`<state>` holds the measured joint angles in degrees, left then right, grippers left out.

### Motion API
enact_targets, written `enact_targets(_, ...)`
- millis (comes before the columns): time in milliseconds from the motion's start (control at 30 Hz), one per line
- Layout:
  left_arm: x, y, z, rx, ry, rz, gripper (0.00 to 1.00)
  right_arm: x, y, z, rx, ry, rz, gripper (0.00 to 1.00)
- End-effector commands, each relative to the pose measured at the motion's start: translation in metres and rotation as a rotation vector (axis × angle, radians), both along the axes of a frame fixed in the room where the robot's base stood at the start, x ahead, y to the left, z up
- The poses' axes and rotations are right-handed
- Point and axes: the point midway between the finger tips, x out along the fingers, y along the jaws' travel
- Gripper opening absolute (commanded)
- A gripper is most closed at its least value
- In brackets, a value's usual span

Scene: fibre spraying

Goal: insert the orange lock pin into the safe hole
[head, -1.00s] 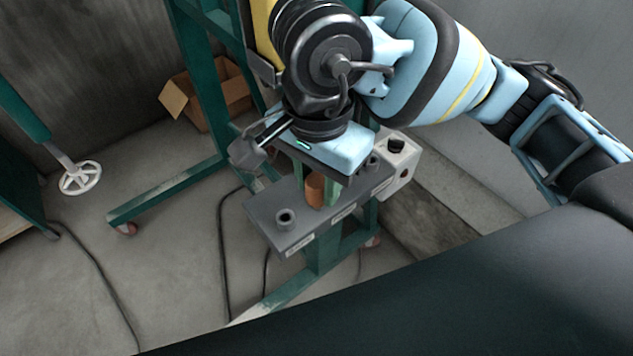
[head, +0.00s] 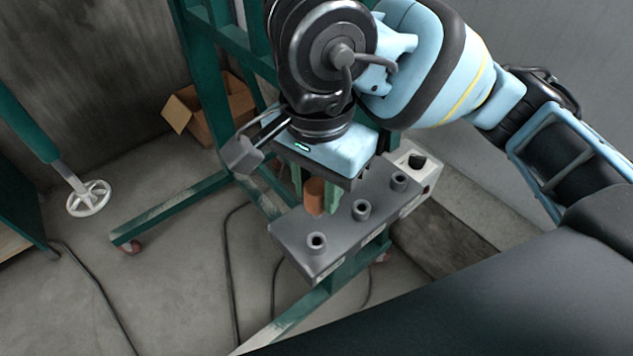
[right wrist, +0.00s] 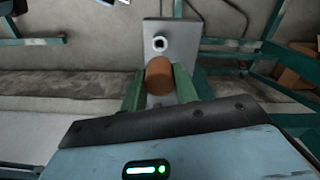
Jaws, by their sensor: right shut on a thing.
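The orange lock pin (head: 314,197) is a short orange-brown cylinder between the green fingers of my right gripper (head: 315,193). The right wrist view shows the pin (right wrist: 159,76) upright between the two fingers (right wrist: 160,88). My right gripper is shut on it, over the grey plate (head: 290,228). The plate carries several raised ring-shaped holes: one at the near end (head: 317,241), one in the middle (head: 361,209) and one farther right (head: 399,182). Their labels are too small to read, so I cannot tell which is the safe hole. My left gripper is not in view.
A light grey box with a dark round opening (head: 416,162) sits at the plate's right end. A green frame (head: 205,85) stands behind.

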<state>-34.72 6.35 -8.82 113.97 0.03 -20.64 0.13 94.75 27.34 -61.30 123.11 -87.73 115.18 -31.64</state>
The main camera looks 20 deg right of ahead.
Motion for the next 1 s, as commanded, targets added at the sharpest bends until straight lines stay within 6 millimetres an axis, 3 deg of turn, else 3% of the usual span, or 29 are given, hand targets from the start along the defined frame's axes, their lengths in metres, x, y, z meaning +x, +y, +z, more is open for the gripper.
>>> enact_targets(267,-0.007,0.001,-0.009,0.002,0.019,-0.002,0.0,0.0,0.0,-0.011,0.0,0.004,0.001,0.06)
enact_targets(633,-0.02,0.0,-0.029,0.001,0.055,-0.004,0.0,0.0,0.0,-0.042,0.0,0.006,0.001,0.06)
enact_targets(1000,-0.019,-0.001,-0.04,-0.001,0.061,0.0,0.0,0.0,0.0,-0.059,0.0,0.0,0.0,0.06)
